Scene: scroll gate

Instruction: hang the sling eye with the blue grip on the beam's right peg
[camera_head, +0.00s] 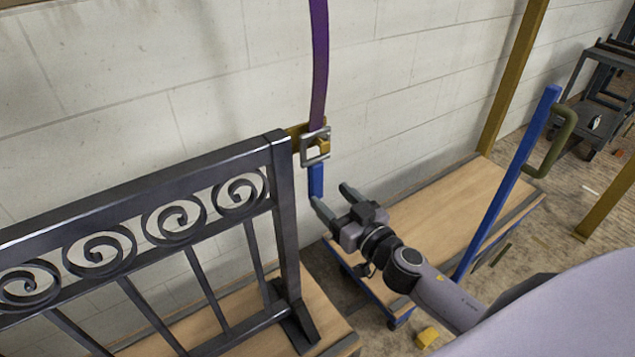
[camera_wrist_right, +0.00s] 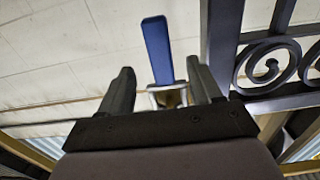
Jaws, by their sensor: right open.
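The sling eye (camera_head: 304,152) is a square grey metal ring at the lower end of a purple strap (camera_head: 319,65), beside the top of the gate's right post. Its blue grip (camera_head: 316,180) hangs below it. The beam's yellow right peg (camera_head: 323,146) shows in the eye's opening, and the eye appears to be around it. My right gripper (camera_head: 331,197) is open and empty, just below and right of the grip. In the right wrist view, the blue grip (camera_wrist_right: 157,50) and the eye (camera_wrist_right: 153,98) appear between the spread fingers (camera_wrist_right: 160,85). My left gripper is out of view.
A dark scroll gate (camera_head: 283,215) stands at the left on a wooden-topped platform. A pale block wall is behind. A yellow block (camera_head: 427,337) lies on the floor.

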